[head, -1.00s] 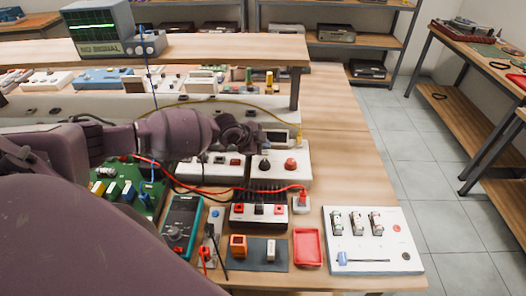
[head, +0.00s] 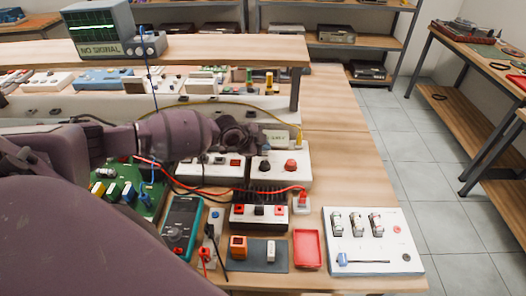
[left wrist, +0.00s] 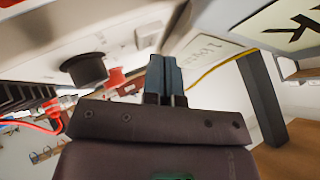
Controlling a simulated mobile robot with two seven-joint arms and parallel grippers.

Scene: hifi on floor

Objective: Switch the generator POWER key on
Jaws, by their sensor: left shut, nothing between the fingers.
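A white box (head: 293,178) with a black knob (head: 265,166) and a red knob (head: 290,165) stands on the bench; I take it for the generator. A pale display (head: 274,137) with faint text stands at its back. My left gripper (head: 254,143) is above the box's back left, beside the display. In the left wrist view its fingers (left wrist: 164,62) are shut and empty, near the display (left wrist: 200,45). A small pale raised key (left wrist: 150,36) lies just beyond the fingertips; I cannot read its label or tell whether they touch. My right gripper is out of view.
An oscilloscope (head: 100,28) reading NO SIGNAL stands on the shelf (head: 220,50) above. A red cable (head: 230,189) and a yellow cable (head: 210,104) run near my arm. A multimeter (head: 182,225), red tray (head: 308,248) and white switch panel (head: 373,241) are in front.

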